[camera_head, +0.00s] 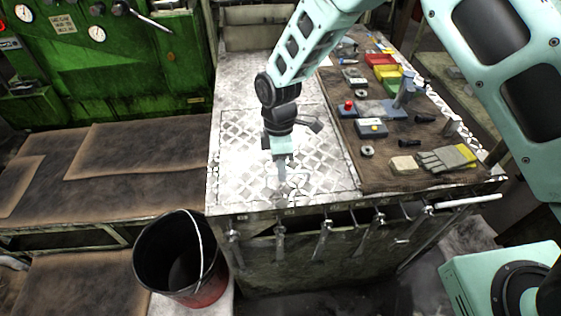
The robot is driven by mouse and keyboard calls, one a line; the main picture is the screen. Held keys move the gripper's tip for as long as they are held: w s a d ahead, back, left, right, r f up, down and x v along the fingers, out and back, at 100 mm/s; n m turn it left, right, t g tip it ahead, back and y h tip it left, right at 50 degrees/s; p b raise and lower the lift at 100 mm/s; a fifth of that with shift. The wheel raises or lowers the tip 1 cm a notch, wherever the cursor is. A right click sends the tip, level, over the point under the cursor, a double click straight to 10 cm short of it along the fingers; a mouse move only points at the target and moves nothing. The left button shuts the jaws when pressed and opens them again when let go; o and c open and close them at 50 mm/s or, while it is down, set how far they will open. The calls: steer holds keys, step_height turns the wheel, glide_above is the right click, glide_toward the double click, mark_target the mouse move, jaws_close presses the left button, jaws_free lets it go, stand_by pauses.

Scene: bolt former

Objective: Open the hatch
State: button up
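No part is clearly marked as the hatch. A worn white-and-grey patterned metal plate (322,181) with an outlined edge is set in the left part of the bench top, and I cannot tell whether it is the hatch. My gripper (281,162) points down over the middle of this plate. It looks apart from the plate, but the gap is hard to judge. The fingers are too small and blurred against the bright metal to tell whether they are open or shut. I see nothing held in it.
A brown mat (400,180) on the bench's right holds small tools, coloured bins and a glove (445,159). Several handles hang along the bench front, including one lever (325,238). A black-and-red bucket (208,290) stands at front left. A green machine (100,75) with gauges is behind left.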

steer(key=shift+f, duration=0.15)
jaws_close()
